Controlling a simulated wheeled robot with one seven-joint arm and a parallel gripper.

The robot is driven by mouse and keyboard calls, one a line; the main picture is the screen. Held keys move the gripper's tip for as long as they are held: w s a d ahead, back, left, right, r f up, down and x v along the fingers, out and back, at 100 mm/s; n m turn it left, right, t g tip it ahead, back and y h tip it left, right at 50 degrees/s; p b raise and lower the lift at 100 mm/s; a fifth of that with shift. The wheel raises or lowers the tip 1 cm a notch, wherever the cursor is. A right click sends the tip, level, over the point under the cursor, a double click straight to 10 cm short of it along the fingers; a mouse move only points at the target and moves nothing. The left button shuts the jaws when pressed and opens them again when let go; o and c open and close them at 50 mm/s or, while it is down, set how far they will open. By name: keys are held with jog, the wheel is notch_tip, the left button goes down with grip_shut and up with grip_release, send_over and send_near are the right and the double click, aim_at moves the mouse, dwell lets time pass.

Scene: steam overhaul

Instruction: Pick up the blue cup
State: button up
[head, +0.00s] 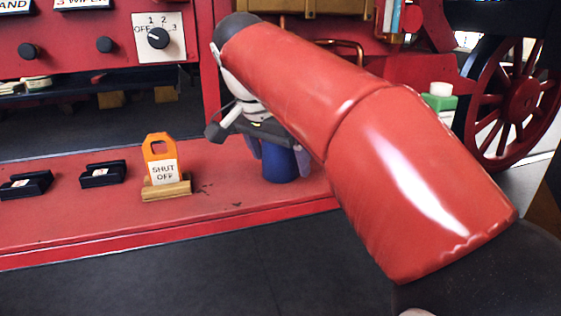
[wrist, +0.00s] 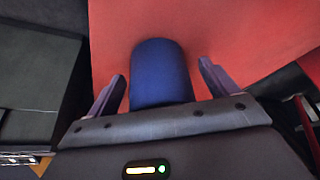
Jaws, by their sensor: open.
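The blue cup (head: 281,164) stands on the red shelf (head: 245,201) in the head view, partly hidden behind my gripper and red arm. My gripper (head: 270,155) is over the cup with its fingers down on either side. In the wrist view the blue cup (wrist: 160,72) lies between the two purple fingers of my gripper (wrist: 162,78). A gap shows on each side, so the fingers are open around the cup and appear not to touch it.
An orange "SHUT OFF" tag (head: 162,163) in a wooden stand and two small black holders (head: 103,173) (head: 26,185) sit left of the cup. A knob panel (head: 158,38) is behind.

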jog(key=c, duration=1.1)
jog(key=shift+r, duration=0.15)
